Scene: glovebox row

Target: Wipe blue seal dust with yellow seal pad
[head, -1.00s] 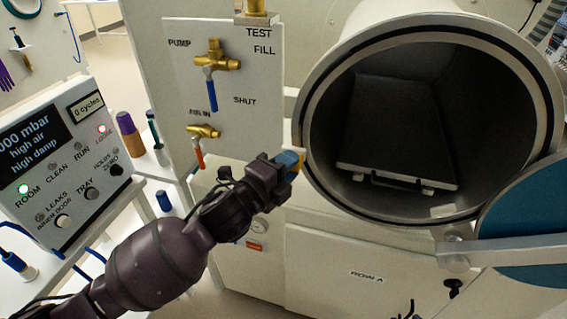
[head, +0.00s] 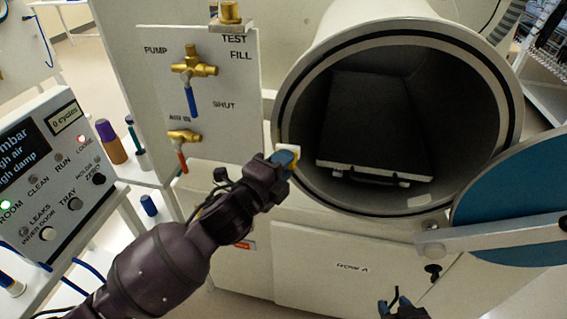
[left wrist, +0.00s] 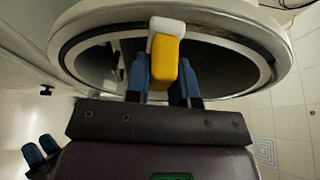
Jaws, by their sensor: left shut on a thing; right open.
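The yellow seal pad, with a white face, shows in the left wrist view (left wrist: 166,62) and at my left fingertips in the head view (head: 294,163). My left gripper (head: 284,160) is shut on it, at the lower left edge of the round chamber opening. The pad overlaps the rim with its black seal ring (head: 277,115); I cannot tell whether they touch. I cannot make out blue dust on the visible seal; part of the ring is behind the pad and gripper. My right gripper (head: 398,299) is open and empty, low in the head view.
The chamber's blue round door (head: 520,195) stands open at the right on a pale arm (head: 490,238). A dark tray (head: 375,125) lies inside the chamber. A valve panel (head: 225,80) and a control box (head: 60,170) stand at the left.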

